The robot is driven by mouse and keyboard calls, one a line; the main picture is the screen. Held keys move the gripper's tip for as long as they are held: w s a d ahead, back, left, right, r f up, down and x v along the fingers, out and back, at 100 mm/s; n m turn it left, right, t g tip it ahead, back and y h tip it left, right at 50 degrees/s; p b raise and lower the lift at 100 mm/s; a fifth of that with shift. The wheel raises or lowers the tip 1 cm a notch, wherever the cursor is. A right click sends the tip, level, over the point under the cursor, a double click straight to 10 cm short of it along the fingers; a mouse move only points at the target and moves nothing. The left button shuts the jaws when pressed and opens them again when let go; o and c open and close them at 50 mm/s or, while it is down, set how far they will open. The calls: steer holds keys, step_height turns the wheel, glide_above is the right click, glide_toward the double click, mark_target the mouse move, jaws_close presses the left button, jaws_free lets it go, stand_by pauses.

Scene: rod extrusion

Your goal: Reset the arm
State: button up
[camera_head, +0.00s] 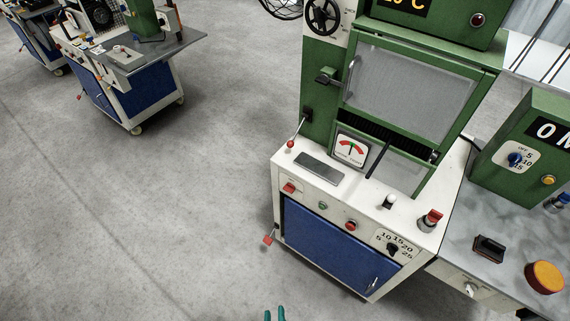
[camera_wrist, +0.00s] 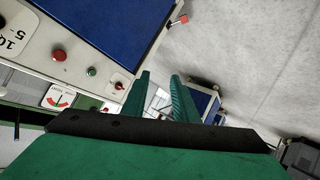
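My gripper (camera_head: 275,314) shows only as two teal fingertips at the bottom edge of the head view, in front of the green and white machine. In the wrist view my gripper (camera_wrist: 160,95) has its two teal fingers apart with nothing between them. The rest of my arm is out of the head view. The machine (camera_head: 322,125) stands ahead and to the right, with a blue front door (camera_head: 335,248). The fingers are apart from the machine in the head view.
A red-tipped lever (camera_head: 267,240) sticks out at the machine's left side. A grey table (camera_head: 470,240) with a green box (camera_head: 535,155) and an orange button (camera_head: 545,277) adjoins it at right. Another workstation (camera_head: 130,70) stands back left. The grey floor (camera_head: 130,210) at left is clear.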

steer(key=s+d+r+m+t, duration=0.1)
steer(key=s+r+m, duration=0.1)
steer(key=r, duration=0.7)
steer(key=s+d+r+m+t, duration=0.2)
steer(key=s+r+m, duration=0.1)
steer(key=r, duration=0.6)
steer(key=shift+s, duration=0.8)
